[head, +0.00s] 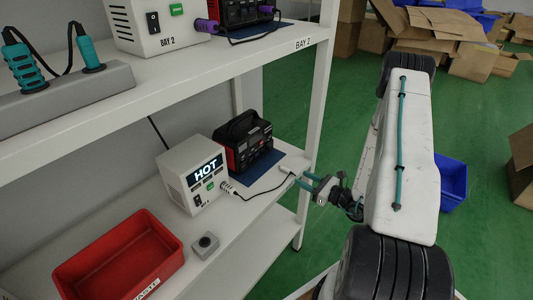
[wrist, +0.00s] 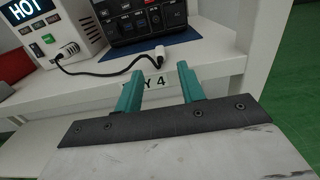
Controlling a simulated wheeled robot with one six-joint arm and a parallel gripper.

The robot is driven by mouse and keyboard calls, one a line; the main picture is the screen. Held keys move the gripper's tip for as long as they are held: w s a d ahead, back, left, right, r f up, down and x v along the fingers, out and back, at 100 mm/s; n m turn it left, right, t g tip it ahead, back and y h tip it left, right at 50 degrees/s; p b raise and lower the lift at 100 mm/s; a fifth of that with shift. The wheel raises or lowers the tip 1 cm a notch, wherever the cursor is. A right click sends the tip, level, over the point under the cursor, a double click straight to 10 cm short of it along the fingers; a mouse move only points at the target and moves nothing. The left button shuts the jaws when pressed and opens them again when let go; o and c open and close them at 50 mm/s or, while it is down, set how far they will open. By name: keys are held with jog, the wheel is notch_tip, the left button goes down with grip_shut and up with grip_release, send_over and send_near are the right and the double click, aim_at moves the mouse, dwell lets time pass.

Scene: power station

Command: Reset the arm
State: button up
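My arm (head: 402,150) reaches down on the right side of the head view, in front of the shelf's right end. My gripper (head: 310,183) has teal fingers spread apart, with nothing between them. In the wrist view the open fingers (wrist: 161,82) point at the shelf's front edge, over its partly covered bay label. A white plug (wrist: 162,55) on a black cable lies on the shelf just beyond the fingertips, apart from them as far as I can tell. It also shows in the head view (head: 287,173).
A white box with a HOT display (head: 193,172) and a black-red unit (head: 243,143) stand on the lower shelf. A red bin (head: 120,258) and a grey button box (head: 205,245) are left. The upper shelf (head: 200,75) overhangs. A blue bin (head: 453,184) and cardboard boxes (head: 440,35) stand on green floor.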

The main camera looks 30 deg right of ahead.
jog(key=shift+v, duration=0.8)
jog(key=shift+f, duration=0.1)
